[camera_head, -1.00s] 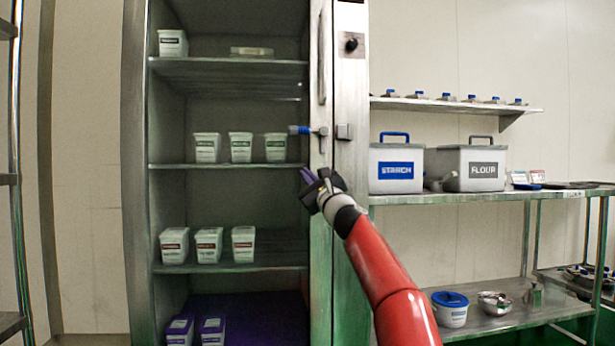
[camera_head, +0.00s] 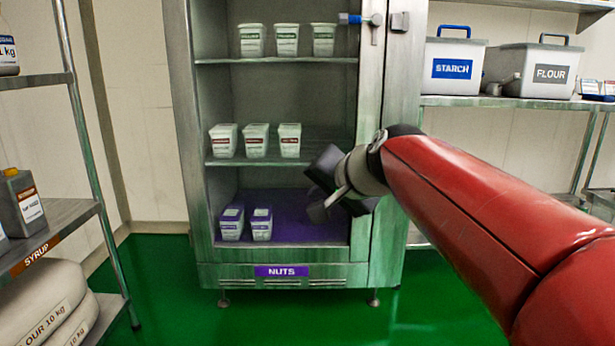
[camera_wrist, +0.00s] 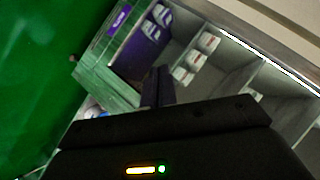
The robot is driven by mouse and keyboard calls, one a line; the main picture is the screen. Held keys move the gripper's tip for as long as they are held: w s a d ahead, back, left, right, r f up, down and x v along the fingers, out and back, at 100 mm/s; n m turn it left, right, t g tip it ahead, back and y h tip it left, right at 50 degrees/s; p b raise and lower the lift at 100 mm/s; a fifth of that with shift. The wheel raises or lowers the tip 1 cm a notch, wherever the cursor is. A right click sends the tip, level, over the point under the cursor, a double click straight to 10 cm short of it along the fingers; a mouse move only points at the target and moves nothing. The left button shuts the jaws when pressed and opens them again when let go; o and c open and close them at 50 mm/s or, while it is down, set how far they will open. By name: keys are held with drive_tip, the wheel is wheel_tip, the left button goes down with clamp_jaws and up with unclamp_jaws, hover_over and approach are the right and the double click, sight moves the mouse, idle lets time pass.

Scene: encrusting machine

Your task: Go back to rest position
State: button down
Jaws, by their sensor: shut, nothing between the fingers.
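My gripper (camera_head: 322,190) is at the end of my red arm, in front of the open metal cabinet (camera_head: 375,230), near its lower right side. It looks dark and partly edge-on in the head view. In the wrist view my gripper (camera_wrist: 158,88) has its two fingers together with nothing between them. Behind it lies the purple bottom shelf (camera_head: 290,205) with two white tubs (camera_head: 232,222) with purple labels. My gripper hides part of the cabinet's right inner side.
Several white tubs (camera_head: 254,140) stand on the upper shelves. Left is a rack (camera_head: 75,212) with bottles and flour sacks (camera_head: 45,305). Right is a table (camera_head: 510,102) with starch (camera_head: 455,68) and flour (camera_head: 530,72) bins. Green floor (camera_head: 170,290) is clear before the cabinet.

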drive_tip(key=s+d+f+n+g+h, duration=0.25)
drive_tip(key=s+d+f, duration=0.45)
drive_tip(key=s+f, duration=0.45)
drive_tip(key=s+d+f+n+g+h, duration=0.25)
drive_tip(key=s+d+f, duration=0.35)
drive_tip(key=s+f, duration=0.55)
wheel_tip(320, 180, up, 16)
drive_tip(key=s+p, duration=0.1)
drive_tip(key=p, duration=1.2)
drive_tip(key=shift+f+t+h, duration=0.2)
drive_tip(key=shift+t+h, duration=0.1)
drive_tip(key=shift+h, duration=0.1)
